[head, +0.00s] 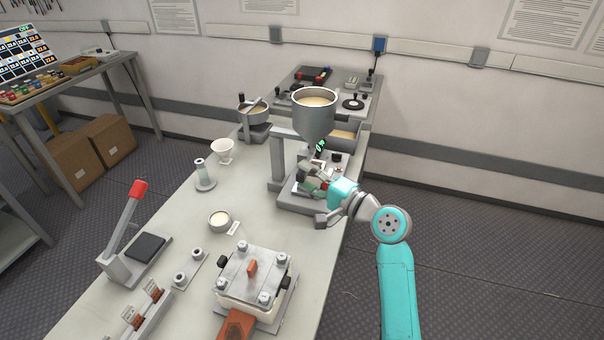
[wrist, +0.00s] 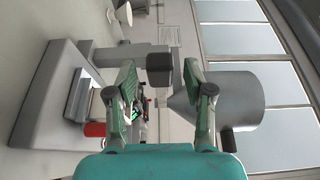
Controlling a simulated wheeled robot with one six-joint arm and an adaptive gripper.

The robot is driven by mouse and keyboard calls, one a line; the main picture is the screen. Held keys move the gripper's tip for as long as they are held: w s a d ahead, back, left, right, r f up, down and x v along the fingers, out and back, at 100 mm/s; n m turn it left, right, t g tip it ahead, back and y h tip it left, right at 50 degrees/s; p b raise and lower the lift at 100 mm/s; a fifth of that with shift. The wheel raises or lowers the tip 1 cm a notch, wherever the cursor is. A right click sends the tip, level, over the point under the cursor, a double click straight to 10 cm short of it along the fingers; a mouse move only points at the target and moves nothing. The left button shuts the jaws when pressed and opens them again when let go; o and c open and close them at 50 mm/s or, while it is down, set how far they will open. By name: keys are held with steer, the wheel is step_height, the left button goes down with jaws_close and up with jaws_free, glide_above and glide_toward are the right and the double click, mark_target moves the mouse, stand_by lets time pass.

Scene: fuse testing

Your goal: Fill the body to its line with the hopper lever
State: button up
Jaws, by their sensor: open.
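The hopper (head: 314,118) is a grey funnel of pale powder on a stand, with a green readout that seems to read 0% below its cone. In the wrist view the hopper (wrist: 235,100) lies sideways at right. A grey bar with a dark end block (wrist: 160,68), which looks like the lever, shows between and beyond my fingertips. My gripper (head: 308,176) is open beside the stand, below the cone; its two green-padded fingers (wrist: 160,76) are apart with nothing clamped. A red cylinder (wrist: 95,130) is by the stand's base. I cannot make out the body or its line.
A clamped metal box (head: 253,275), a small bowl of powder (head: 219,220), a white funnel cup (head: 222,150) and a red-handled press (head: 135,235) stand on the bench. A pan on a stand (head: 253,118) is behind. The floor right of the bench is clear.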

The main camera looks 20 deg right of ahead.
steer(key=shift+x, duration=0.85)
jaws_close()
steer(key=shift+d, duration=0.35)
steer(key=shift+s+d+n+g+y, duration=0.2)
steer(key=shift+d+n+g+y, duration=0.05)
steer(key=shift+n+g+y, duration=0.25)
steer(key=shift+s+d+n+g+y, duration=0.2)
steer(key=shift+d+n+g+y, duration=0.15)
steer(key=shift+y, duration=0.25)
steer(key=shift+a, duration=0.15)
jaws_free()
